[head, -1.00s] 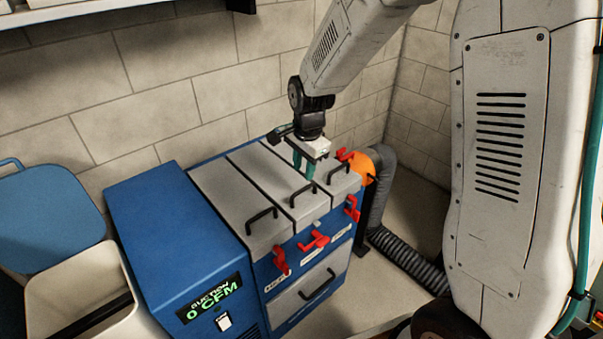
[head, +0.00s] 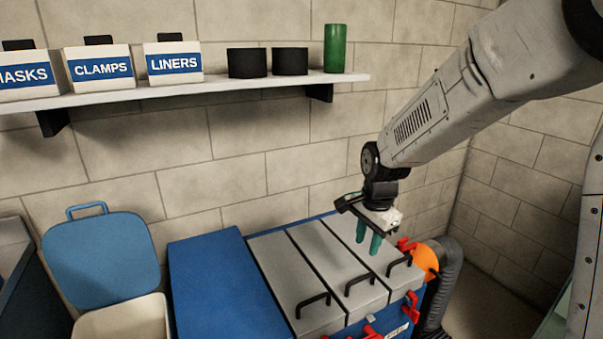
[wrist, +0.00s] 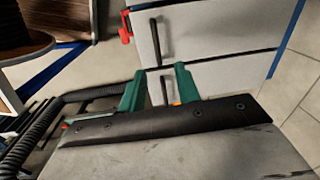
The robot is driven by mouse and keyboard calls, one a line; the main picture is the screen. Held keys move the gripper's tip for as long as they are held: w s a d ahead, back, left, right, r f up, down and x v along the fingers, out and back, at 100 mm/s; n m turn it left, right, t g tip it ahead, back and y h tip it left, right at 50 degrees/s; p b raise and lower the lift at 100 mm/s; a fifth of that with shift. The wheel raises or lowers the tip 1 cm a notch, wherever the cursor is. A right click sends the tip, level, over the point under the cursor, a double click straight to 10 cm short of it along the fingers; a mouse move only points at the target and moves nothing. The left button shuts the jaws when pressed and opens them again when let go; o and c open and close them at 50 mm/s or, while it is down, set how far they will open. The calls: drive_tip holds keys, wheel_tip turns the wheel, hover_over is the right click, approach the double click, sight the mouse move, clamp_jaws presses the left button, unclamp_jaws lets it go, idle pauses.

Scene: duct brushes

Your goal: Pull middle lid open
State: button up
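The blue cabinet has three grey lids side by side, all lying flat and closed. The middle lid (head: 325,258) has a black bar handle (head: 360,283) near its front edge. My gripper (head: 369,245) has two teal fingers pointing down, spread apart. It hangs over the middle and right lids, behind their handles, holding nothing. In the wrist view my gripper (wrist: 158,84) is open, and a black handle (wrist: 164,91) shows below, between the fingers. Another lid handle (wrist: 155,38) lies farther up. I cannot tell how high the fingers are above the lids.
Red latches (head: 411,304) sit along the cabinet front. An orange collar (head: 426,262) and a dark hose (head: 448,280) are at its right. A blue box (head: 220,290) and an open-lidded bin (head: 122,322) stand left. A shelf (head: 215,90) with boxes crosses the wall above.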

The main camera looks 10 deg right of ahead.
drive_tip(key=s+d+r+n, duration=0.1)
drive_tip(key=s+r+n, duration=0.3)
drive_tip(key=s, duration=0.5)
drive_tip(key=s+d+r+n, duration=0.2)
drive_tip(key=s+r+n, duration=0.1)
drive_tip(key=s, duration=0.7)
drive_tip(key=s+d+r+n, duration=0.2)
drive_tip(key=s+r+n, duration=0.2)
drive_tip(key=s, duration=0.6)
drive_tip(key=shift+r+n, duration=0.3)
drive_tip(key=shift+n, duration=0.7)
drive_tip(key=shift+s+r, duration=0.15)
drive_tip(key=shift+r, duration=0.1)
drive_tip(key=shift+c, duration=0.3)
drive_tip(key=shift+r, duration=0.25)
clamp_jaws()
drive_tip(key=shift+d, duration=0.1)
